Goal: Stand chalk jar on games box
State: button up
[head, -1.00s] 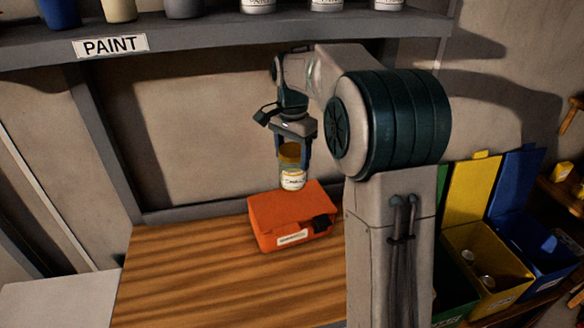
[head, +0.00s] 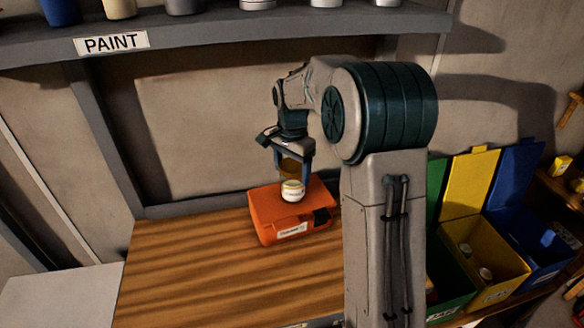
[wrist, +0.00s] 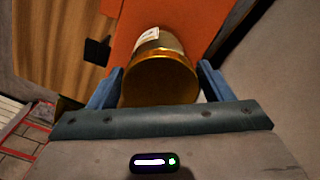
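The chalk jar (head: 292,190) has a golden-yellow lid and a pale label. It is between the fingers of my gripper (head: 292,164), which look closed against its sides near the lid. In the wrist view the round golden lid (wrist: 160,80) faces the camera and fills the space between the two blue fingers (wrist: 160,86). The orange box (head: 264,216), which I take as the games box, lies on the wooden bench, with a white label and a dark latch on its front. The jar is over the box top; I cannot tell whether its base touches.
The wooden bench (head: 185,270) is clear left of the box. A grey shelf (head: 210,38) marked PAINT with several cans runs above. Green, yellow (head: 485,255) and blue (head: 545,240) bins stand to the right. A wall is close behind the bench.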

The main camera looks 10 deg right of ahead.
jog(key=shift+o, duration=0.6)
jog(key=shift+r, duration=0.15)
jog(key=shift+r, duration=0.25)
notch_tip(320, 180, up, 7)
jog(key=shift+b, duration=0.35)
jog(key=s+f+n+t, duration=0.3)
jog(key=s+n, duration=0.8)
jog(key=s, duration=1.7)
jog(key=shift+f, duration=0.2)
